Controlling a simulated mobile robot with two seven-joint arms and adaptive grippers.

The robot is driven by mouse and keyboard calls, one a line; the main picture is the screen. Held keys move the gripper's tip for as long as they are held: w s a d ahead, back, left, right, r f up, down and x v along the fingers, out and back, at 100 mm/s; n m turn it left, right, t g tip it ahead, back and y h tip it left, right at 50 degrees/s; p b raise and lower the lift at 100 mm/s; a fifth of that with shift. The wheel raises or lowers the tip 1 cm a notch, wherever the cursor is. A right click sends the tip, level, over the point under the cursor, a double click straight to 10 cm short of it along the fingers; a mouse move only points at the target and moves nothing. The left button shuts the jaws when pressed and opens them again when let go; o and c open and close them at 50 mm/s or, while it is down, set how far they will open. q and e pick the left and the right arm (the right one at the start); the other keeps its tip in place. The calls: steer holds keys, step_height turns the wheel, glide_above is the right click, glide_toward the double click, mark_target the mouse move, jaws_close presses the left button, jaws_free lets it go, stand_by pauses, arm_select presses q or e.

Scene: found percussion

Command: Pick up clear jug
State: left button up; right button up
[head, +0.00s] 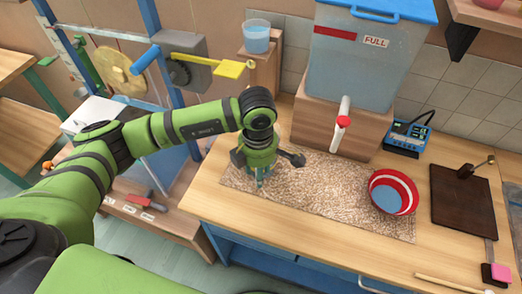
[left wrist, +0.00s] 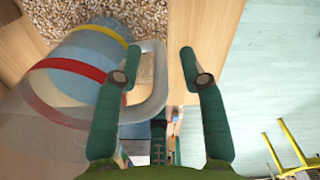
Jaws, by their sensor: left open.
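The clear jug (left wrist: 75,85) fills the left of the left wrist view. It is see-through, with a red band and a yellow band, and bluish toward the top of that view. Its pale, clear handle (left wrist: 158,85) curves out between the two green fingers of my left gripper (left wrist: 162,65). The fingers are spread, one on each side of the handle's outer part, with a gap on the right. In the head view my left gripper (head: 260,178) points down over the speckled mat (head: 320,195), and the arm hides most of the jug there. My right gripper is not in view.
A large water tank (head: 350,65) with a red-tipped spout (head: 341,122) stands behind the mat. A red, white and blue striped bowl (head: 392,192) sits on the mat's right end. A dark board (head: 462,195) lies farther right. The counter's front strip (head: 300,242) is clear.

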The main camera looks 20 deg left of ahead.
arm_select(q)
jaws_close()
steer(key=shift+w, duration=0.1)
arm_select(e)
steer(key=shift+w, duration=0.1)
arm_select(q)
steer(key=shift+r, duration=0.2)
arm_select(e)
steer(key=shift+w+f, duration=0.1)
